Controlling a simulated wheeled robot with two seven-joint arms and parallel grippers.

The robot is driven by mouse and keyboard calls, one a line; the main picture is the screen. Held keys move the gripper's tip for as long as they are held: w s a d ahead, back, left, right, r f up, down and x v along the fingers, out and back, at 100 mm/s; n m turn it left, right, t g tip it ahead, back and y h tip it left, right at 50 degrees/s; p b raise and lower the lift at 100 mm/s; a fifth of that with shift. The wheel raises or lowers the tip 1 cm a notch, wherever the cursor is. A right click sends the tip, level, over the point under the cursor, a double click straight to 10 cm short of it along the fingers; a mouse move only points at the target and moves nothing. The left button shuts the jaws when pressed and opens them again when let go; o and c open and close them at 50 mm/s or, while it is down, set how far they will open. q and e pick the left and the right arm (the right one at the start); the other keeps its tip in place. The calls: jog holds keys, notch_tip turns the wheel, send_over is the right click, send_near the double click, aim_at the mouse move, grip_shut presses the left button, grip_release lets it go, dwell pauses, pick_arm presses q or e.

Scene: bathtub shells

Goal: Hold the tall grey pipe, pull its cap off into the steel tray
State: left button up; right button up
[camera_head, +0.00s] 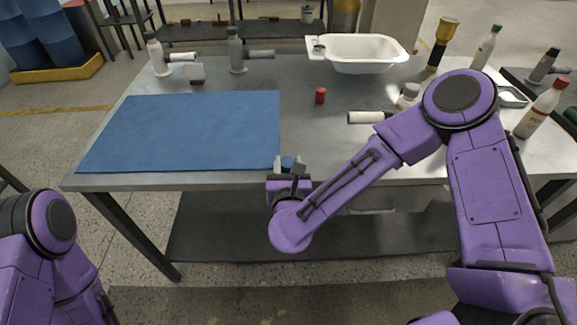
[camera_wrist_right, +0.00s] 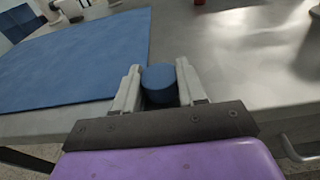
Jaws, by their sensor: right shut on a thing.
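My right gripper (camera_head: 288,163) is at the table's front edge, beside the mat's near right corner. It is shut on a blue cylinder (camera_wrist_right: 159,83), whose round top shows between the fingers in the right wrist view. A grey upright pipe-like piece (camera_head: 236,50) with a darker piece (camera_head: 260,54) beside it stands at the back; I cannot tell whether it is the task's pipe. A shiny-rimmed shallow tray (camera_head: 514,98) at the right is partly hidden by my right arm. Of my left arm only purple links show at lower left; its gripper is out of view.
A blue mat (camera_head: 180,130) covers the table's left part. A white bathtub shell (camera_head: 360,48), a pale upright fitting (camera_head: 156,56), a red cylinder (camera_head: 320,95) and a white cylinder (camera_head: 366,117) stand or lie behind. Bottles, including a red-capped one (camera_head: 541,108), crowd the right.

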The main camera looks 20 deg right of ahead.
aim_at(286, 170)
jog(key=o, duration=1.1)
jog(key=shift+s+f, duration=0.25)
jog(key=shift+f, duration=0.25)
jog(key=shift+o, duration=0.5)
jog(key=shift+s+d+f, duration=0.1)
jog(key=shift+s+d, duration=0.05)
jog(key=shift+r+p, duration=0.75)
jog(key=shift+p, duration=0.05)
jog(key=s+a, duration=0.1)
jog(key=s+b, duration=0.1)
jog(key=shift+s+a, duration=0.35)
jog(key=r+v, duration=0.1)
jog(key=v, duration=0.7)
jog(key=shift+d+b, duration=0.15)
jog(key=shift+b, duration=0.3)
